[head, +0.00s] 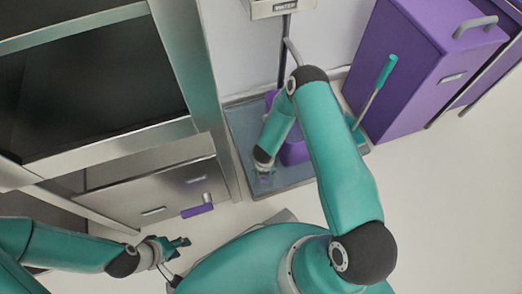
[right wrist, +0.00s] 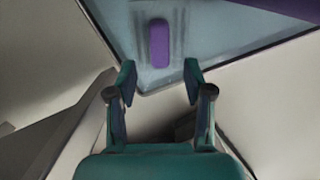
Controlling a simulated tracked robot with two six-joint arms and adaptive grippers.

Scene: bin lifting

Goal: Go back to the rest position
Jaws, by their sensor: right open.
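My left gripper (head: 176,245) is at the lower left of the head view, in front of the steel cabinet and above the floor. Its fingers are small there and their gap is not clear. My right arm reaches forward over the blue-grey tray (head: 243,130), and its gripper (head: 265,174) is low near the tray's front left. In the right wrist view the right gripper (right wrist: 160,80) is open with nothing between its fingers. A purple oblong piece (right wrist: 159,43) shows beyond the fingertips on the tray surface. A purple bin (head: 293,152) stands on the tray, partly hidden by my right arm.
A steel cabinet (head: 140,190) with shelves and a purple-handled drawer fills the left. A purple cabinet (head: 420,65) stands at the upper right, with a teal-handled tool (head: 376,88) leaning near it. A labelled box (head: 283,7) hangs on the wall. The floor (head: 450,210) at right is clear.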

